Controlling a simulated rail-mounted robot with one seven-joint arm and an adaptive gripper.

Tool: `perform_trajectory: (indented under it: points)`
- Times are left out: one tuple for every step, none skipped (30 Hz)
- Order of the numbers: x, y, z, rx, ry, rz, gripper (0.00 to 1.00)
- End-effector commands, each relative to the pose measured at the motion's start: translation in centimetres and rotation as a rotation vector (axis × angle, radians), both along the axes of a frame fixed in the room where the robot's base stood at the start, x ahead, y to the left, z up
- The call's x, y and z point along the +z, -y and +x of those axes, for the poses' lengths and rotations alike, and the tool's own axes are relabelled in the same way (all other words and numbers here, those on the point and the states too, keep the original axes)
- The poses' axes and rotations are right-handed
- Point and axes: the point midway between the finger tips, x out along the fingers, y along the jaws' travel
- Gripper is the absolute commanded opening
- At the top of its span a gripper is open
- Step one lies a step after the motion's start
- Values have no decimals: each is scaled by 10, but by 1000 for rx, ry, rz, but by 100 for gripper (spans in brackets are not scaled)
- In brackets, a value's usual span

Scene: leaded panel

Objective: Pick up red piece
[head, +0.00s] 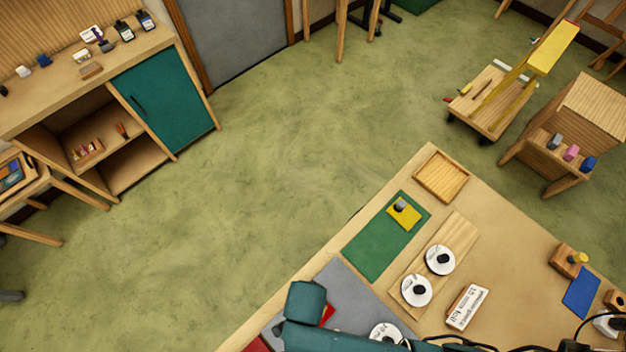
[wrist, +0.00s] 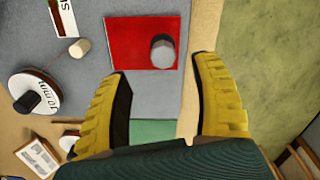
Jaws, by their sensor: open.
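The red piece (wrist: 128,45) is a flat red square with a grey cylindrical knob (wrist: 162,52) on it. It lies on the grey mat (wrist: 160,105), and in the head view only a corner of the red piece (head: 328,313) shows beside my arm. My gripper (wrist: 158,75) is open and empty, its yellow fingers apart on either side of the lower edge of the red piece in the wrist view. The knob lies between the finger lines, nearer the right finger. In the head view my arm hides the gripper.
A yellow piece (head: 404,216) with a knob lies on the green mat (head: 372,246). White discs with black knobs (head: 440,260) sit on a wooden board (head: 463,236). A white disc (wrist: 35,93) and a small pale peg (wrist: 79,48) lie left of the red piece.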

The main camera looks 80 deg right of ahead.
Motion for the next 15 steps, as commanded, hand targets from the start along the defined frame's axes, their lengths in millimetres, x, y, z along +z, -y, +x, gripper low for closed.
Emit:
perform_trajectory:
  points:
    - [-8, 0, 1, 0, 0, 0, 64]
    - [-11, 0, 1, 1, 0, 0, 64]
    - [-15, 0, 1, 1, 1, 0, 64]
    - [-17, 0, 1, 1, 1, 0, 64]
    - [-20, 0, 0, 1, 0, 0, 64]
    - [-25, 0, 1, 1, 0, 0, 64]
    - [-29, 0, 1, 1, 0, 0, 64]
    - [-34, 0, 1, 1, -1, 0, 64]
    - [-42, 0, 2, 1, -1, 0, 64]
    - [-48, -1, 2, 1, -1, 0, 64]
    - [-53, -1, 2, 1, -1, 0, 64]
    - [-60, -1, 2, 1, 0, 0, 64]
    - [-63, 0, 2, 1, 0, 0, 64]
    - [-66, 0, 3, 1, 2, 0, 64]
    - [-68, 0, 3, 1, 2, 0, 64]
